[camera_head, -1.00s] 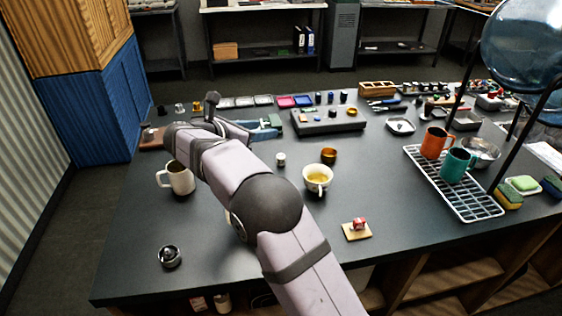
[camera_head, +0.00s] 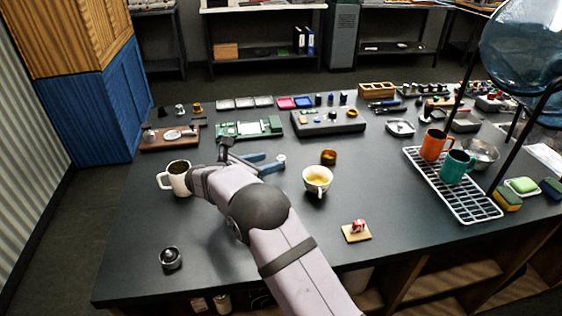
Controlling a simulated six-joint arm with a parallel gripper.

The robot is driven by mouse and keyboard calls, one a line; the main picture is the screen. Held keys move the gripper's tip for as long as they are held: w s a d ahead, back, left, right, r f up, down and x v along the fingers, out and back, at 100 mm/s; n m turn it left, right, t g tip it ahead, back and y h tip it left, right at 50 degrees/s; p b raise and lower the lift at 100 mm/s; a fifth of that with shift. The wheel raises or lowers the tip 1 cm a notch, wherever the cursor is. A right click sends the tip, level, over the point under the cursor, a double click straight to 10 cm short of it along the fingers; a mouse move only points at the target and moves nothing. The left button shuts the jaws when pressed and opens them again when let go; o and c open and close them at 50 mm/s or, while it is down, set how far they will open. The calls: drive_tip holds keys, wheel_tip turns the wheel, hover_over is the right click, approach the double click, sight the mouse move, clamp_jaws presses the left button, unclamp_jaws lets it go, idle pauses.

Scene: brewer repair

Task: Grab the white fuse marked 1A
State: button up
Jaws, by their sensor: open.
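My gripper (camera_head: 271,162) is over the middle of the table. Its two blue fingers point right and are spread apart. A small white, roughly cylindrical piece (camera_head: 281,159) stands at the fingertips; it may be the white fuse, but no 1A marking is readable. I cannot tell whether the fingers touch it or reach around it. My arm crosses the table from the lower right.
A white mug (camera_head: 176,178) stands close left of my wrist. A tea cup (camera_head: 317,179) and amber jar (camera_head: 329,157) stand right of the gripper. A green circuit board (camera_head: 236,129) and dark grey block (camera_head: 329,124) lie behind. A wire rack (camera_head: 478,203) is right.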

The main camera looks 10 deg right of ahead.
sight(278, 160)
drive_tip(key=p+x, duration=0.2)
drive_tip(key=x, duration=0.1)
drive_tip(key=shift+d+f, duration=0.15)
drive_tip(key=shift+d, duration=0.3)
drive_tip(key=shift+w+d+f, duration=0.35)
drive_tip(key=shift+w+d, duration=0.1)
clamp_jaws()
